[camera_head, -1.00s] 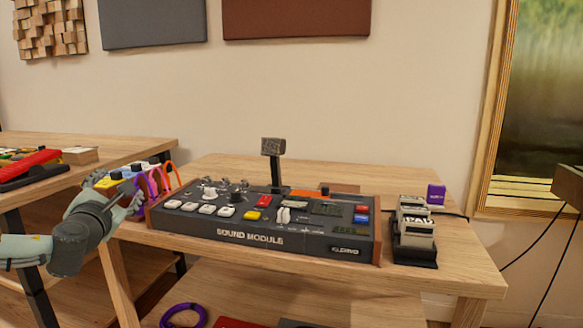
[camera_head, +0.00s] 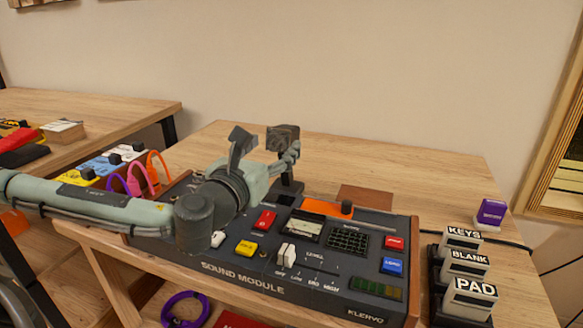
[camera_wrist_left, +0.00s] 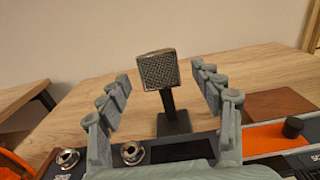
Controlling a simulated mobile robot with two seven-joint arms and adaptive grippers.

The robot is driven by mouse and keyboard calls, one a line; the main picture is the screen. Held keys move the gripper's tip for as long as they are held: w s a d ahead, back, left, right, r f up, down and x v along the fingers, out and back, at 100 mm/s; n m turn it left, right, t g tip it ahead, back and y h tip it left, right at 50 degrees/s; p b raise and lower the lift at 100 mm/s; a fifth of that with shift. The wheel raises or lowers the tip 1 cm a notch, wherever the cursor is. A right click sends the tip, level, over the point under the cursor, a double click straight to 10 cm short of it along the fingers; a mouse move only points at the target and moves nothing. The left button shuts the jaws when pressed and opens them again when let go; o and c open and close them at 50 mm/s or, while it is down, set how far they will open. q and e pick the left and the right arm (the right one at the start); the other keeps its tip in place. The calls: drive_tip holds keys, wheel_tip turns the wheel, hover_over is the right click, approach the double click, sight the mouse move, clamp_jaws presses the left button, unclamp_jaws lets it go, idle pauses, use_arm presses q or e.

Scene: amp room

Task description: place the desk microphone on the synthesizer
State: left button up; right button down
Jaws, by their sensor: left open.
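The desk microphone (camera_head: 284,140) has a dark mesh head on a short stem. It stands upright behind the synthesizer, and its base is partly hidden by the synthesizer in the head view. In the left wrist view the microphone (camera_wrist_left: 158,72) is between the two spread fingers, a little beyond them. The synthesizer (camera_head: 243,277), marked SOUND MODULE, lies on the wooden table. My left gripper (camera_head: 266,150) is open above the synthesizer's back left part, and its fingers point at the microphone; it also shows in the left wrist view (camera_wrist_left: 165,100). My right gripper is not in view.
A rack of labelled blocks (camera_head: 466,270) stands right of the synthesizer, with a purple block (camera_head: 491,212) behind it. Coloured pedals (camera_head: 110,165) with cables stand at the left.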

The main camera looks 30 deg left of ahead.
sight(284, 132)
use_arm(q)
drive_tip(key=shift+b+x, duration=0.95)
drive_tip(key=shift+b, duration=0.3)
drive_tip(key=shift+w, duration=0.25)
drive_tip(key=x, duration=0.4)
drive_tip(key=shift+w+a+p, duration=0.2)
drive_tip(key=shift+w+p, duration=0.15)
drive_tip(key=shift+w, duration=0.05)
clamp_jaws()
drive_tip(key=shift+r, duration=0.2)
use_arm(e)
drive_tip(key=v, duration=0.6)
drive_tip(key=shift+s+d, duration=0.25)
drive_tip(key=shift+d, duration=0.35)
